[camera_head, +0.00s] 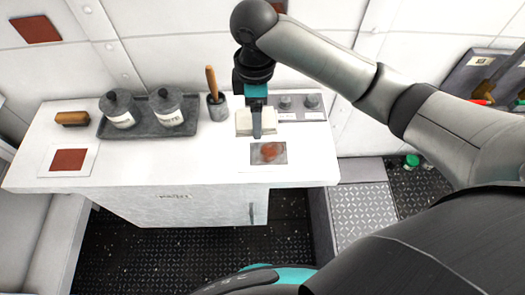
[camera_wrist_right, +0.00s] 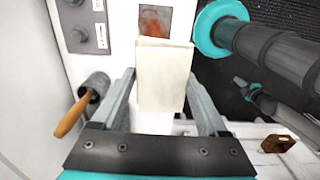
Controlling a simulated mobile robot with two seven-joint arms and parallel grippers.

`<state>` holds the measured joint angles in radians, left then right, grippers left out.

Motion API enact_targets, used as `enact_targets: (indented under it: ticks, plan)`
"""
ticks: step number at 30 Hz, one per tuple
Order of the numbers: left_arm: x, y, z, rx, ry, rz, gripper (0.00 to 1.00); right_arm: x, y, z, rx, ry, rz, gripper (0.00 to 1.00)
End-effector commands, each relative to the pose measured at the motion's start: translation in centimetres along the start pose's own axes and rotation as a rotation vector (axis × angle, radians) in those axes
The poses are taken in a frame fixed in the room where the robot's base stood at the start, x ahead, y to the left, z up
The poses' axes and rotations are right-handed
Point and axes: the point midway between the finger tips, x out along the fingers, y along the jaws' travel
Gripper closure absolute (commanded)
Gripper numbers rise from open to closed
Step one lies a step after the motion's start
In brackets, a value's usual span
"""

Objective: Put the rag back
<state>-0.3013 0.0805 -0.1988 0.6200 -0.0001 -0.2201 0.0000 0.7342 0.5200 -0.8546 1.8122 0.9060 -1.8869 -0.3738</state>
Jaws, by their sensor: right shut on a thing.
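The cream folded rag (camera_head: 243,121) is at the back right of the white counter in the head view. My right gripper (camera_head: 257,132) comes down over it from above. In the right wrist view the rag (camera_wrist_right: 164,72) sits between the two fingers of my right gripper (camera_wrist_right: 160,85), which is shut on it. I cannot tell whether the rag touches the counter. A grey plate with a reddish-brown smear (camera_head: 268,153) lies just in front of it. My left gripper is not in view.
A dark tray (camera_head: 145,130) holds two lidded jars. A grey cup (camera_head: 217,110) with a wooden handle stands right of it. A brush (camera_head: 73,118) and a white-framed red square (camera_head: 69,160) are at left. The counter's front middle is clear.

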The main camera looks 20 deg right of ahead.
Motion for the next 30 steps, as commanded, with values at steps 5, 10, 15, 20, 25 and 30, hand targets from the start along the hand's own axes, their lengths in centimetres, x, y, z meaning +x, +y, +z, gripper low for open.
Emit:
enact_targets:
  ticks: [5, 10, 15, 20, 25, 30]
  plan:
    - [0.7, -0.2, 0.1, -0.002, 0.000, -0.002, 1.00, 5.3, -0.1, 0.1, 0.001, -0.003, -0.004, 0.68]
    - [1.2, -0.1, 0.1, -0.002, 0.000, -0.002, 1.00, 9.2, 0.0, 0.1, 0.000, -0.002, -0.002, 0.68]
    - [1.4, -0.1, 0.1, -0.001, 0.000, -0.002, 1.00, 11.0, 0.0, 0.0, 0.000, 0.000, 0.000, 0.68]
    - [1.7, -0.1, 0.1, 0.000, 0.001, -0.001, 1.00, 12.8, -0.1, 0.1, -0.001, -0.002, 0.000, 0.68]
    - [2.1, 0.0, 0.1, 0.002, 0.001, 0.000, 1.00, 15.2, 0.0, 0.1, 0.000, -0.002, -0.001, 0.68]
    - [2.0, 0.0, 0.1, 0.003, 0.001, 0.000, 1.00, 15.5, 0.0, 0.0, -0.002, 0.000, 0.002, 0.68]
